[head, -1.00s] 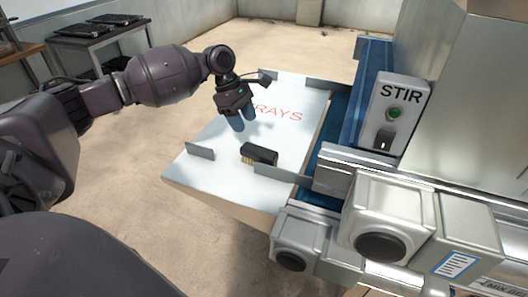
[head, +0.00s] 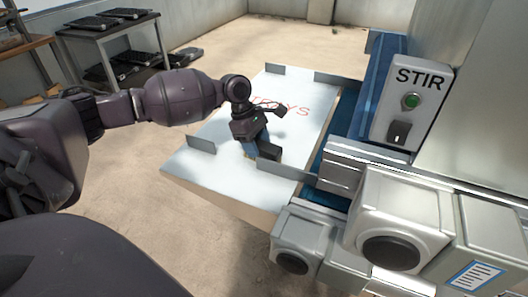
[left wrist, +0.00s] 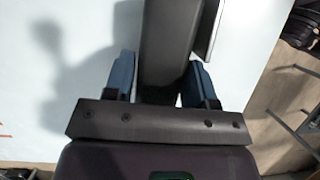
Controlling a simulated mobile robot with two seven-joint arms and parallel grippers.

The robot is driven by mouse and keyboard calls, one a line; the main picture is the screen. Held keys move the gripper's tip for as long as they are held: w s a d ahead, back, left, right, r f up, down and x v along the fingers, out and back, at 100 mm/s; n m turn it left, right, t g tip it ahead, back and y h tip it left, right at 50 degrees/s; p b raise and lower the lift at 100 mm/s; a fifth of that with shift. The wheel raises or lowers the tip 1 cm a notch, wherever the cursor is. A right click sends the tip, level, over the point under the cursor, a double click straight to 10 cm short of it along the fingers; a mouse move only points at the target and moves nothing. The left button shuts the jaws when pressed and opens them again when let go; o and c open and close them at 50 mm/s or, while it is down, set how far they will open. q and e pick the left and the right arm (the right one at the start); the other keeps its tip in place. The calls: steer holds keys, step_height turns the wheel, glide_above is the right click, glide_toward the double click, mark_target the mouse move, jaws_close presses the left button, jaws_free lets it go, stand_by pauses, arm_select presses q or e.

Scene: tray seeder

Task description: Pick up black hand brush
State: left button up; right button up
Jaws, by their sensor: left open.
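The black hand brush (head: 271,154) lies on the white tray table, partly hidden behind my left gripper in the head view. My left gripper (head: 259,148) is down at the brush with its blue fingers open. In the left wrist view the dark brush (left wrist: 168,40) runs between the two blue fingers (left wrist: 160,80), one on each side. A gap shows beside the fingers, and whether either touches the brush is unclear. My right gripper is not in view.
The white table (head: 215,170) has red lettering and low upright metal plates (head: 201,144) along its edges. A blue conveyor and the grey STIR box (head: 410,102) stand to the right. A dark rack with black trays (head: 110,45) stands at the back left.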

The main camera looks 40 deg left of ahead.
mark_target(257, 142)
arm_select(q)
steer(key=shift+r, duration=0.15)
steer(key=c, duration=0.6)
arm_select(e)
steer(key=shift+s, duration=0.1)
